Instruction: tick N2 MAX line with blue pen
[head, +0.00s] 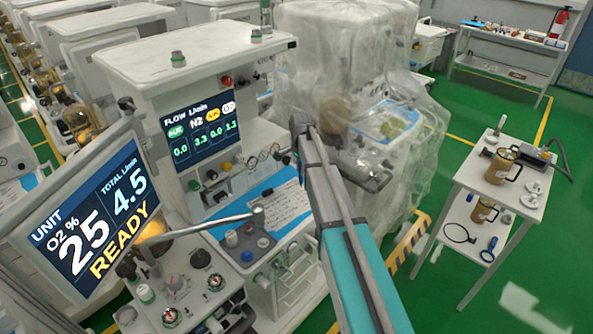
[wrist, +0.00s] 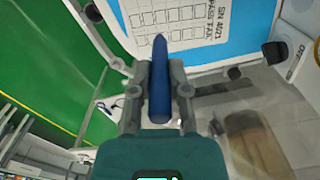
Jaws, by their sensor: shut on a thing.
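In the wrist view my gripper (wrist: 158,72) is shut on a blue pen (wrist: 159,88), which points up the picture. The pen's tip overlaps the lower part of a white sheet (wrist: 205,30) with rows of boxes, on a blue board (wrist: 240,50). I cannot tell whether the tip touches the paper. "SN 4021" and "PASS FAIL" show sideways; the N2 MAX line is not readable. In the head view the sheet (head: 283,204) lies on the cart's blue board (head: 222,214); the pen and gripper tips cannot be made out there.
The cart's flow screen (head: 200,128) shows N2 at 3.3. A tilted monitor (head: 92,222) reads O2 25, total 4.5, READY. A plastic-covered cart (head: 385,150) stands close to the right of the sheet. A side table (head: 480,185) stands farther right, with green floor between.

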